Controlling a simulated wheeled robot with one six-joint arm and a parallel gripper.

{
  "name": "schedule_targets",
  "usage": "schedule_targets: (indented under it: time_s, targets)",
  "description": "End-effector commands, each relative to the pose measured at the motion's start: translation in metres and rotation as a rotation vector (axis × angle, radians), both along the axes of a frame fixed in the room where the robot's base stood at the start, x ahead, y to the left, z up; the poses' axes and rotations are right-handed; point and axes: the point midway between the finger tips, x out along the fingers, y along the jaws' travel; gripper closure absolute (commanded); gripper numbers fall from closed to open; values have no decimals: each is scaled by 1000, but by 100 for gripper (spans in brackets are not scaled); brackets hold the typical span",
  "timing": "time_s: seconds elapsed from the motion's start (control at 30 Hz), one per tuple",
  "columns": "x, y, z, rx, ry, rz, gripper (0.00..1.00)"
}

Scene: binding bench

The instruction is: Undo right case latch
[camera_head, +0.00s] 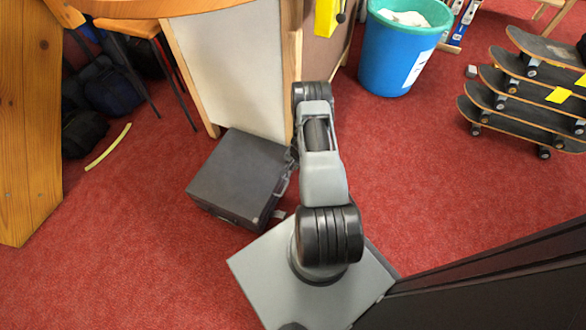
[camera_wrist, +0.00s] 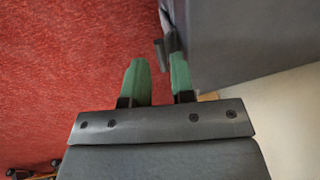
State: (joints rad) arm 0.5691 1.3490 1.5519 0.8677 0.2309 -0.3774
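The dark grey case (camera_head: 238,172) lies flat on the red carpet, left of my arm in the head view. Its handle (camera_head: 284,178) is on the side facing my arm. A small latch tab (camera_head: 278,214) sticks out near the handle's front end. In the wrist view the case (camera_wrist: 250,40) fills the upper right, with a small dark tab (camera_wrist: 160,52) at its edge. My gripper (camera_wrist: 159,72) has green fingertips apart, with the tab just beyond the gap; I cannot tell whether they touch it. In the head view my gripper is hidden behind my arm.
A white panel (camera_head: 230,65) under a wooden table stands right behind the case. A blue bin (camera_head: 402,50) is at the back, and stacked skateboards (camera_head: 525,95) stand at the right. A yellow strip (camera_head: 108,147) lies at the left. Carpet between arm and skateboards is clear.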

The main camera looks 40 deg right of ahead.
Motion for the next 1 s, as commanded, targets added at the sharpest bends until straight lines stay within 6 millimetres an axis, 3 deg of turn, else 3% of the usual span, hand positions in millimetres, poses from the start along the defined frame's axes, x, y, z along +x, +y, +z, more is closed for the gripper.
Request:
schedule_targets:
  time_s: [0.2,0.6,0.87,1.0]
  targets:
    - [3,2,-21,0,0,0,77]
    - [4,2,-24,-1,0,0,77]
    - [4,2,-24,-1,0,-1,100]
    - [4,2,-24,-1,0,-1,100]
